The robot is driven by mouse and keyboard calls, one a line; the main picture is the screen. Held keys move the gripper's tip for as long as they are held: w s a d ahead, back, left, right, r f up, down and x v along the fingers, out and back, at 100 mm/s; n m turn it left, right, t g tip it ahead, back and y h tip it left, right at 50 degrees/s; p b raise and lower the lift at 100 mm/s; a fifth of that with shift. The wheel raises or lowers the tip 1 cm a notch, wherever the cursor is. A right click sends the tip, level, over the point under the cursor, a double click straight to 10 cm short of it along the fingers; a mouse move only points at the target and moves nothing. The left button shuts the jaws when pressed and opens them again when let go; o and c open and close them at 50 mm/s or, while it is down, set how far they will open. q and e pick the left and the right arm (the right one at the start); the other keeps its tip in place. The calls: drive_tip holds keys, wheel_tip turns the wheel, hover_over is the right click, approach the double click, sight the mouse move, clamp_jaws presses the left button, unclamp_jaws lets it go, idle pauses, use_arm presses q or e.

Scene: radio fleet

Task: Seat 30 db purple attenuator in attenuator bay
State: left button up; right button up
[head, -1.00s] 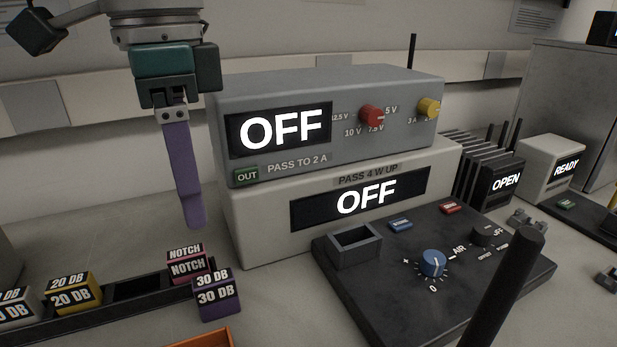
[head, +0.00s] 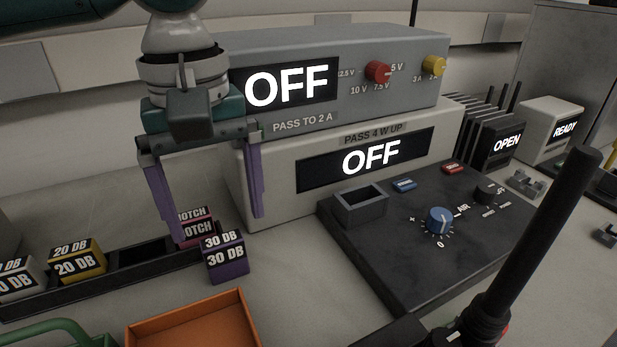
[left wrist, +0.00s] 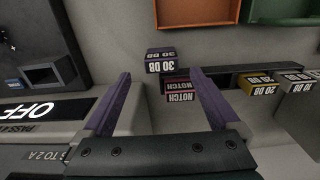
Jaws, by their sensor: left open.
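The purple 30 DB attenuator (head: 226,264) is a small block with a white-lettered black label at the right end of the dark rack. It also shows in the left wrist view (left wrist: 160,60). My left gripper (head: 218,229) is open, its two purple fingers pointing down and spread wide, above and around the area of the 30 DB and NOTCH blocks. Nothing is between the fingertips. The square dark socket (head: 360,207), seemingly the attenuator bay, is empty on the black panel to the right. My right gripper is not seen.
The pink NOTCH block (head: 194,229) stands close behind the purple one, partly hidden by a finger. A yellow 20 DB block (head: 77,261) sits left in the rack (head: 60,297). An orange tray (head: 195,325) lies in front. A tall black rod (head: 545,220) rises at right.

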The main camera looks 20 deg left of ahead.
sight(221, 239)
use_arm(q)
drive_tip(key=f+b, duration=0.1)
drive_tip(key=f, duration=0.5)
drive_tip(key=shift+s+d+b, duration=0.1)
drive_tip(key=shift+s+b, duration=0.1)
drive_tip(key=shift+b, duration=0.15)
drive_tip(key=shift+c, duration=0.2)
clamp_jaws()
drive_tip(key=shift+r, duration=0.15)
